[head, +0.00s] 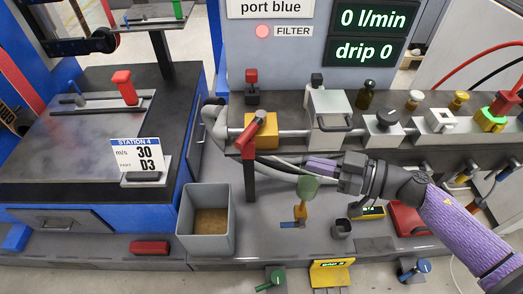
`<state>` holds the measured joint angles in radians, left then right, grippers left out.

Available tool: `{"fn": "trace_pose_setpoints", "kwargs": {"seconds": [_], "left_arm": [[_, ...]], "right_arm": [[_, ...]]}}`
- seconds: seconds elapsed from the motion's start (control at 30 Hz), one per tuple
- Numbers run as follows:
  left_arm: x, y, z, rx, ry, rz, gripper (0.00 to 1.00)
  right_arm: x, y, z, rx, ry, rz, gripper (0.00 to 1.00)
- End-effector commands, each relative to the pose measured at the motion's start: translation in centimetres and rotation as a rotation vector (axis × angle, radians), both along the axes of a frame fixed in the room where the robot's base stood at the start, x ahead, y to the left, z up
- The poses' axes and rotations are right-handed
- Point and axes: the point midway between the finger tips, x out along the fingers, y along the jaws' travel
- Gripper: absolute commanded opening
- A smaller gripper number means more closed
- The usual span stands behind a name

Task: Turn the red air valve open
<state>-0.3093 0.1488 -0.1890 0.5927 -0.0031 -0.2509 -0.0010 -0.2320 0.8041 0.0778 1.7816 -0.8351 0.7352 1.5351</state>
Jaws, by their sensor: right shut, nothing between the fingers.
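A red lever handle (258,125), which looks like the red air valve, sits tilted on the pipe in front of a yellow block (267,142). A grey pipe (291,133) runs right from it to a light grey box (328,108). My right gripper (318,168) comes in from the right, below the pipe and right of the red handle. Its fingers are shut and empty, apart from the handle. My left gripper is not in view.
The panel (368,22) reads 0 l/min and drip 0. A grey bin (207,222) stands below left of the valve. A green-topped post (307,187) stands just below my right fingers.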

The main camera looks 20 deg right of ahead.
Motion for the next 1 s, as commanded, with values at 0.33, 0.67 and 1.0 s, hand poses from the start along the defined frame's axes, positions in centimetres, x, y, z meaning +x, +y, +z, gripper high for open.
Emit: {"fn": "trace_pose_setpoints", "kwargs": {"seconds": [0.33,0.67,1.0], "left_arm": [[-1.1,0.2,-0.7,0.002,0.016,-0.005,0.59],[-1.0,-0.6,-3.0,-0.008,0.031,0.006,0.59],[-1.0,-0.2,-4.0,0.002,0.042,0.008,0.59]], "right_arm": [[3.5,0.8,0.4,-0.054,0.029,-0.082,0.00],[8.6,5.6,-1.0,-0.052,0.030,-0.083,0.00],[10.7,7.7,-1.4,-0.054,0.034,-0.082,0.00]]}}
